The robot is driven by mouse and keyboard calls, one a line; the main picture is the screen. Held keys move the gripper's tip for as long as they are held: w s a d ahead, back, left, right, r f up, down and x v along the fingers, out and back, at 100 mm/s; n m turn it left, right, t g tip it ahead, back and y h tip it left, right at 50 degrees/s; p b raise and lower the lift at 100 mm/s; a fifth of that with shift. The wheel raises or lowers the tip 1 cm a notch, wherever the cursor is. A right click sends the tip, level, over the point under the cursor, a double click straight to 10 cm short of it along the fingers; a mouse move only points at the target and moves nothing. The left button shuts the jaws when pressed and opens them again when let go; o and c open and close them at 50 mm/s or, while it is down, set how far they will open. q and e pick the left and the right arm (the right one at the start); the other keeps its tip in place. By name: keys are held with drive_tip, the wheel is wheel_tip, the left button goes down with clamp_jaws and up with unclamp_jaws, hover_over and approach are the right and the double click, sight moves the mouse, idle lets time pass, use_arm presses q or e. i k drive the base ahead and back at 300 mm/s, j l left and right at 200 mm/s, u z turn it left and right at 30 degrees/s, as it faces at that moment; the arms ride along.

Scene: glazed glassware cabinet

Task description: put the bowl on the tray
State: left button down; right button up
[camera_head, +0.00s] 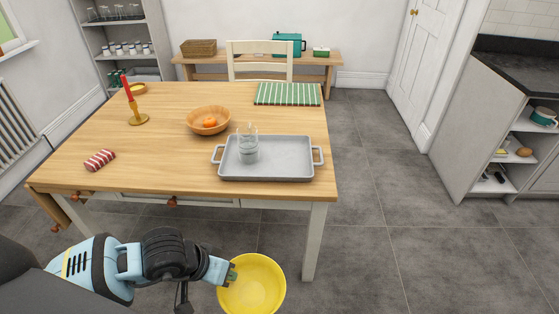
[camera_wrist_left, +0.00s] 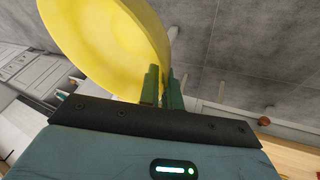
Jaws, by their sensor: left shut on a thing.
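A yellow bowl (camera_head: 252,284) hangs in front of the table, below the tabletop's height in the head view. My left gripper (camera_head: 232,273) is shut on the bowl's left rim. In the left wrist view the bowl (camera_wrist_left: 115,45) is large, and its rim sits between the green fingers of the left gripper (camera_wrist_left: 163,88). The grey tray (camera_head: 290,172) lies on the table's front right part, with a clear glass (camera_head: 248,150) standing at its left end. The right side of the tray is empty. My right gripper is not in view.
The wooden table (camera_head: 190,161) also holds a wooden bowl (camera_head: 208,121) with an orange fruit, a candlestick (camera_head: 137,118) with a red candle, a striped rolled cloth (camera_head: 100,159) and a green striped mat (camera_head: 287,94). A chair (camera_head: 259,60) stands behind. Floor is clear to the right.

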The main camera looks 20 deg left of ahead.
sight(289, 159)
drive_tip(key=l, duration=0.4)
drive_tip(key=i+l, duration=0.1)
drive_tip(key=l, duration=0.25)
drive_tip(key=i+l, duration=0.3)
drive_tip(key=i, duration=0.25)
